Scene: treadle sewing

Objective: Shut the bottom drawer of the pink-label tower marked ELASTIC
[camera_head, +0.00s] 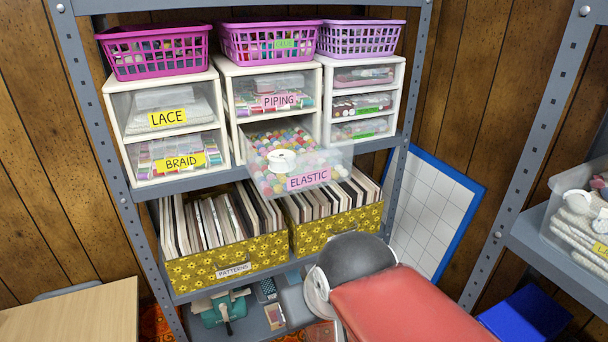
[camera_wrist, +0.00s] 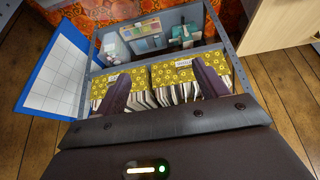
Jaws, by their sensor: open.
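The clear ELASTIC drawer (camera_head: 330,184) with a pink label sticks out well past the front of the middle white tower (camera_head: 229,72) in the head view. It holds many colourful balls, and a white spool-like piece (camera_head: 282,161) shows in it. The PIPING drawer (camera_head: 250,98) above it looks shut. My gripper (camera_wrist: 165,82) shows in the wrist view, its two dark fingers spread apart with nothing between them. It faces the yellow pattern boxes below. The ELASTIC drawer is not visible in the wrist view, and my gripper cannot be made out in the head view.
The tower stands on a grey metal shelf (camera_head: 170,186) between the LACE and BRAID tower (camera_head: 110,92) and a smaller drawer unit (camera_head: 399,75). Yellow flowered boxes (camera_head: 225,258) sit one level below. My red arm link fills the lower right. A blue-edged board (camera_head: 432,205) leans behind.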

